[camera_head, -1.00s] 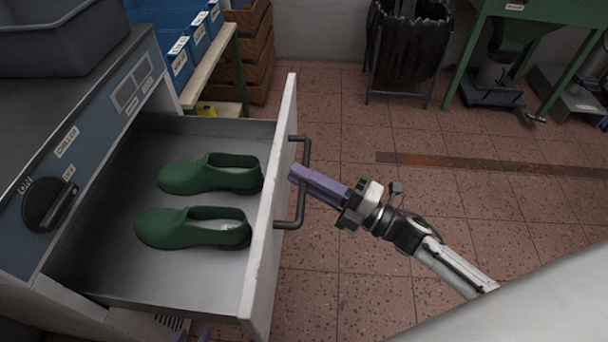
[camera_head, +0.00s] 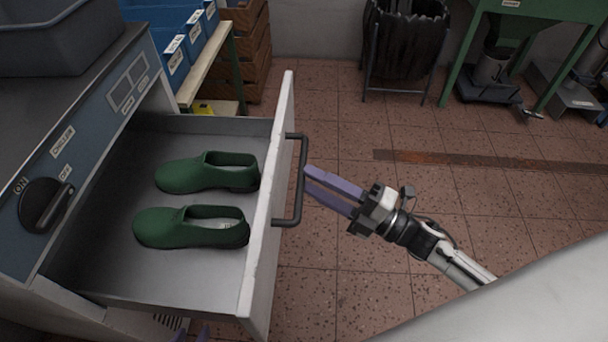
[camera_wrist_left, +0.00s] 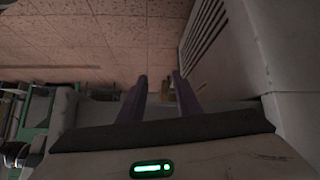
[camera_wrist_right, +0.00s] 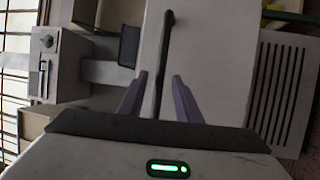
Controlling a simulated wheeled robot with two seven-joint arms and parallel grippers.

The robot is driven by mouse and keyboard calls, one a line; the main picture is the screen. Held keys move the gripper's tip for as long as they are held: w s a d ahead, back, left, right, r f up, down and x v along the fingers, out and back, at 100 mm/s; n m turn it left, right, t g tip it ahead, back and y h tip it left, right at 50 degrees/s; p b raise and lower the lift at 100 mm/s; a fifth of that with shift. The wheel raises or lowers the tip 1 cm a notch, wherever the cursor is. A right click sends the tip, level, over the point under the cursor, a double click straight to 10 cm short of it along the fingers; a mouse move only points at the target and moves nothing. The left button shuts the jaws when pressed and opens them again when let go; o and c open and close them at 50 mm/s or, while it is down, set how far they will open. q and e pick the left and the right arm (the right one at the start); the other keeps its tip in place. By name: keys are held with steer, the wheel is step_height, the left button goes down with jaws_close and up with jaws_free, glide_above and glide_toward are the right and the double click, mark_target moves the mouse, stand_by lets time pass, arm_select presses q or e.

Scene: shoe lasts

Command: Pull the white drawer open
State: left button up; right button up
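The white drawer (camera_head: 262,240) is pulled well out of the cabinet in the head view. Two dark green shoes (camera_head: 208,172) lie inside it. Its dark bar handle (camera_head: 302,180) stands off the drawer front. My right gripper (camera_head: 308,185) is just off the handle, with its two purple fingers apart. In the right wrist view the handle (camera_wrist_right: 163,60) runs between the open fingertips of my right gripper (camera_wrist_right: 158,78), which do not clamp it. My left gripper (camera_head: 192,334) barely shows at the bottom edge of the head view; in the left wrist view (camera_wrist_left: 160,80) its fingers are apart and empty.
The cabinet has a black ON/OFF knob (camera_head: 45,205) and a grey bin (camera_head: 70,35) on top. Blue bins (camera_head: 180,62) stand on a shelf behind. A black bin on a stand (camera_head: 403,45) is at the back. The tiled floor right of the drawer is clear.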

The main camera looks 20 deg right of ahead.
steer(key=v, duration=0.7)
arm_select(q)
steer(key=shift+s, duration=0.1)
arm_select(e)
steer(key=shift+s+f, duration=0.1)
steer(key=shift+s, duration=0.05)
